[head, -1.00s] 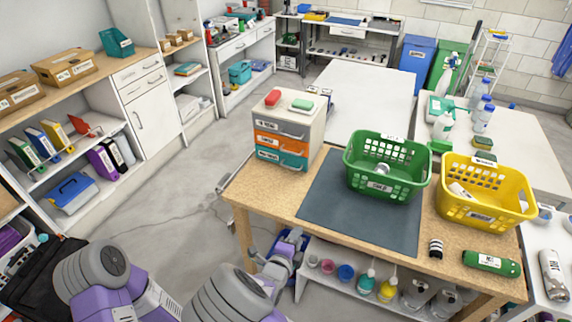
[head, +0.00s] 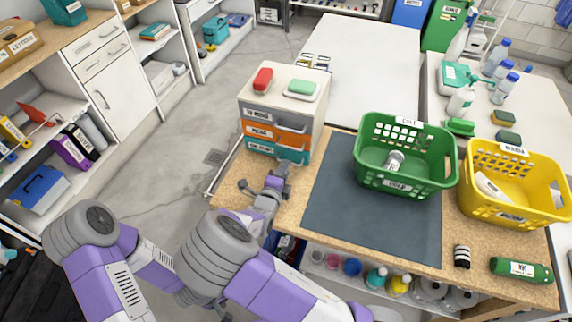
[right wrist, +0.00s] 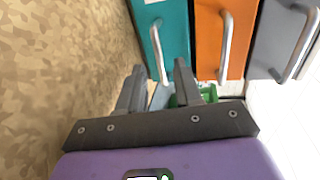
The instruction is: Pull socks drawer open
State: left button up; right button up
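A small drawer unit (head: 283,112) stands at the left end of the wooden table. It has a grey top drawer (head: 277,121), an orange middle drawer (head: 277,136) and a teal bottom drawer (head: 277,151), all shut. Their labels are too small to read surely. My right gripper (head: 279,174) is low in front of the teal drawer. In the right wrist view its two fingers (right wrist: 160,88) are apart and empty. The teal drawer's metal handle (right wrist: 158,52) lies just ahead, its near end between the fingertips; contact is unclear. My left gripper is not visible.
A red item (head: 262,79) and a green item (head: 302,87) lie on the unit. A dark mat (head: 372,215), a green basket (head: 405,178) and a yellow basket (head: 512,200) are to the right. The table surface (right wrist: 60,70) is close beside the right gripper.

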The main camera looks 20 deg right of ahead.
jog(key=shift+x, duration=1.5)
grip_shut()
